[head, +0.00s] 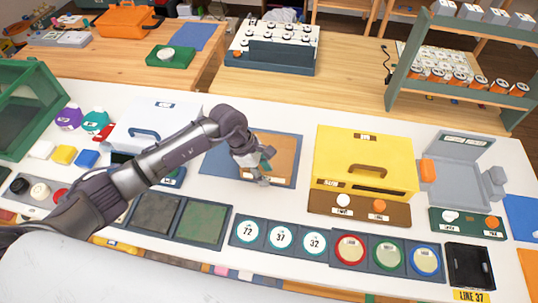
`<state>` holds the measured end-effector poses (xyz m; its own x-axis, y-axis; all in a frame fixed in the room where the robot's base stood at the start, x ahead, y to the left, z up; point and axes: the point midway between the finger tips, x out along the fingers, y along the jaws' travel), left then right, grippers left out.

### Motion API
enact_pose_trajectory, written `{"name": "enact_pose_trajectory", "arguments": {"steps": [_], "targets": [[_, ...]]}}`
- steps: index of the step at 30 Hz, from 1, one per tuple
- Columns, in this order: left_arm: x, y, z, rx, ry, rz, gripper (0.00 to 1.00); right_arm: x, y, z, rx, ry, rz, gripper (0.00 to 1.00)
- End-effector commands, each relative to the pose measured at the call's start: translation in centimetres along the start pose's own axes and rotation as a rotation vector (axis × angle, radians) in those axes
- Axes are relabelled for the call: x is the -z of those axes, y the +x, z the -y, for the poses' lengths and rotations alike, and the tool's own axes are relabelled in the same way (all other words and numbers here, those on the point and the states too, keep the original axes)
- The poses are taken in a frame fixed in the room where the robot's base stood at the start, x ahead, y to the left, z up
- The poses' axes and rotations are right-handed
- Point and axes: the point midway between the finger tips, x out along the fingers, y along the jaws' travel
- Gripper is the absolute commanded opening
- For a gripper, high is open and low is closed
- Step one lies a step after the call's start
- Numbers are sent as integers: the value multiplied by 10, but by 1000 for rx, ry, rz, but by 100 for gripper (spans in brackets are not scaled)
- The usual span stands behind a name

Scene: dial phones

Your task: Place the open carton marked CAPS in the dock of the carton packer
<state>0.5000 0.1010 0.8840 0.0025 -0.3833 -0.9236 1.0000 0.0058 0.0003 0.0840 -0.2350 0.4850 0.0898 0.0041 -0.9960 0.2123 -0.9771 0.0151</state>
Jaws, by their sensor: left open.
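I cannot pick out an open carton marked CAPS, as most labels are too small to read. I cannot tell for sure which machine is the carton packer. A yellow machine (364,150) with a dark handle stands right of centre, and a grey machine (455,188) with a raised lid stands at the right. My left gripper (262,168) is open over a blue-edged board with a brown panel (284,150). A small green patch shows at its fingers; I cannot tell what it is. My right gripper is not in view.
A white machine (178,112) stands behind my left arm. Round dials marked 72, 37 and 32 (281,237) line the front, beside several coloured-ring discs (387,254). A black tray (470,266) sits front right, near a LINE 37 label. A shelf (470,77) stands at the back right.

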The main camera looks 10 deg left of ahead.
Motion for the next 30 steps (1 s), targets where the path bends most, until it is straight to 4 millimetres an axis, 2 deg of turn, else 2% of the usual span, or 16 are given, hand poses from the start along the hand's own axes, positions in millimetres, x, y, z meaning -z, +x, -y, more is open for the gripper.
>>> {"name": "enact_pose_trajectory", "arguments": {"steps": [8, 16, 30], "targets": [[1, 5, 0, 0, 0, -1, 42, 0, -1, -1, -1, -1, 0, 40], [0, 4, 0, 0, 0, -1, 0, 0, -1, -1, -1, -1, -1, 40], [-1, 1, -1, -2, 1, 0, 0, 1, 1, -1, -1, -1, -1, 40]]}}
